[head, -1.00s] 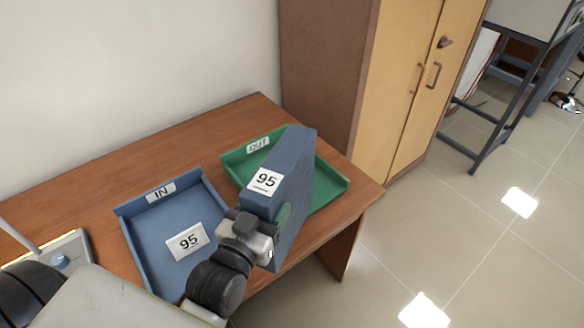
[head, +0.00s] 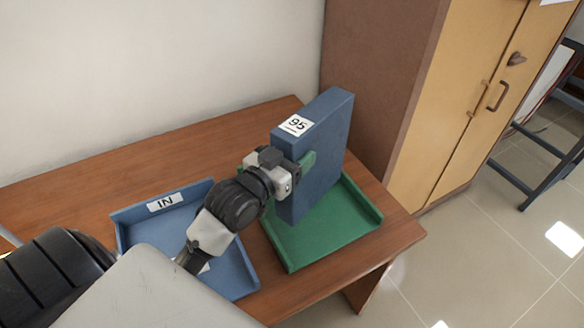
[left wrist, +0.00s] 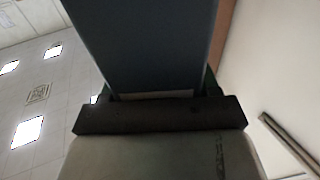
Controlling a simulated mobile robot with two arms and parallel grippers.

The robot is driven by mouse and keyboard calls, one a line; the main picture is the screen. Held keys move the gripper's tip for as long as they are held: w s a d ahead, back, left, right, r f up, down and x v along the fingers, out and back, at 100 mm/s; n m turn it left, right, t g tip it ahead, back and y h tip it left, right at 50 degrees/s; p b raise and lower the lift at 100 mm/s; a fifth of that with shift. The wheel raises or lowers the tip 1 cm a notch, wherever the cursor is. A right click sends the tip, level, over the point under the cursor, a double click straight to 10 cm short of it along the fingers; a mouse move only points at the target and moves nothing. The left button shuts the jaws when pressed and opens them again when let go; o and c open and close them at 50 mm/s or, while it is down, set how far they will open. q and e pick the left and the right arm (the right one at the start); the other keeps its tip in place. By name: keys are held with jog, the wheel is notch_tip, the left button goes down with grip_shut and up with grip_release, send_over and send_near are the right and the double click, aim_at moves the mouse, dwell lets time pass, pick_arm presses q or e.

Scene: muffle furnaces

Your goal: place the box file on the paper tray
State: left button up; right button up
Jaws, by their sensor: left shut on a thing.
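The blue box file (head: 325,150) with a white "95" label stands upright in my left gripper (head: 285,172). The gripper is shut on its near left side. In the head view the file is over the back part of the green paper tray (head: 325,240) and hides part of it; I cannot tell whether it touches the tray. The blue paper tray (head: 220,245) marked "IN" lies to the left, partly covered by my arm. In the left wrist view the file (left wrist: 145,45) fills the middle, between the jaws. My right gripper is not in view.
The wooden table (head: 120,165) has bare room behind the trays. A wall rises behind it. A brown and yellow cabinet (head: 440,100) stands close to the table's right end. Open tiled floor lies to the right.

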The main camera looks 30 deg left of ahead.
pick_arm(q)
jog(key=f, duration=0.4)
jog(key=shift+w+a+f, duration=0.25)
jog(key=shift+w+a, duration=0.1)
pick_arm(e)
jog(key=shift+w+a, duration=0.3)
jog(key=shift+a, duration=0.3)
pick_arm(q)
jog(key=shift+f, duration=0.1)
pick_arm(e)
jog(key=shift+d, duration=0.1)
pick_arm(q)
jog(key=o, duration=1.1)
jog(key=shift+f, duration=0.1)
jog(key=o, duration=0.4)
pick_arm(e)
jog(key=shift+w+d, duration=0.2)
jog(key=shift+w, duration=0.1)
pick_arm(q)
jog(key=s+a+b, duration=0.1)
jog(key=s+b, duration=0.1)
jog(key=s, duration=1)
jog(key=shift+a, duration=0.35)
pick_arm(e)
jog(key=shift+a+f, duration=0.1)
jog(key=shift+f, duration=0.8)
